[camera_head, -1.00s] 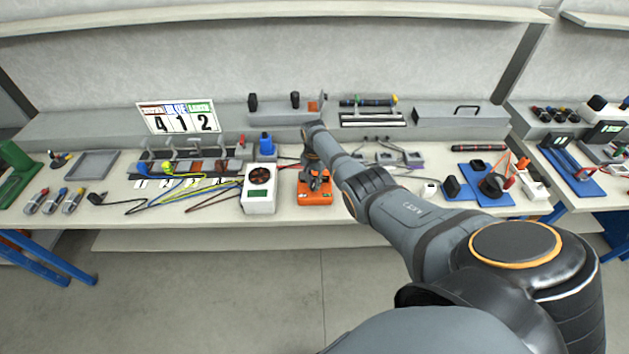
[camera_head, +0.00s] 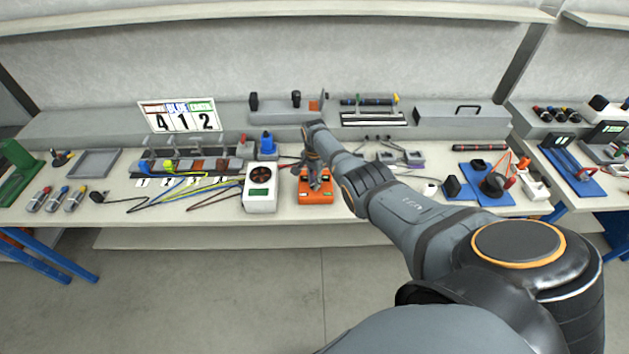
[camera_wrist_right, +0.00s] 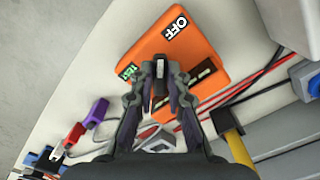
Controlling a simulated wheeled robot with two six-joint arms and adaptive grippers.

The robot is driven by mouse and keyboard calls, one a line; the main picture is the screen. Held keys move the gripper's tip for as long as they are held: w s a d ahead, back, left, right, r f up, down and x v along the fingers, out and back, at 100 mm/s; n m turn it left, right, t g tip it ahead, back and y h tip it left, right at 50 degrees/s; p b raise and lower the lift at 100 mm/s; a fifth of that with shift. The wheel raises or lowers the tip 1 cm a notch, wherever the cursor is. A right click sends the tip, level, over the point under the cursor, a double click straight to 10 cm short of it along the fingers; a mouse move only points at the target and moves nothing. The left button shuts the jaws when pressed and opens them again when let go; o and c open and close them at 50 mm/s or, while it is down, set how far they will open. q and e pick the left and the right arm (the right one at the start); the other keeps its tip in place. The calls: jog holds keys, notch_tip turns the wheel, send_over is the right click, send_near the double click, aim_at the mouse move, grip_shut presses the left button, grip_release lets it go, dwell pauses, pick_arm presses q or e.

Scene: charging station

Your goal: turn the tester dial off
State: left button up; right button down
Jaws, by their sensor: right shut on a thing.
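The orange tester (camera_head: 316,197) lies on the bench in front of my right arm. In the right wrist view the tester (camera_wrist_right: 200,50) shows an OFF label (camera_wrist_right: 175,27) and a green TEST label (camera_wrist_right: 127,73). My right gripper (camera_head: 317,182) is over the tester, and in the wrist view the gripper (camera_wrist_right: 160,85) is shut on the tester dial (camera_wrist_right: 160,90), a small dark knob between the fingertips. The fingers hide much of the dial, so its exact setting is hard to read. My left gripper is not in view.
A white box with a round fan (camera_head: 260,186) stands close to the left of the tester. Red and black cables (camera_wrist_right: 250,85) run beside it. A blue-topped item (camera_head: 267,145) stands behind.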

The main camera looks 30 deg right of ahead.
jog(key=c, duration=1.3)
grip_release()
jog(key=shift+r, duration=0.15)
notch_tip(320, 180, up, 12)
jog(key=shift+f, duration=0.1)
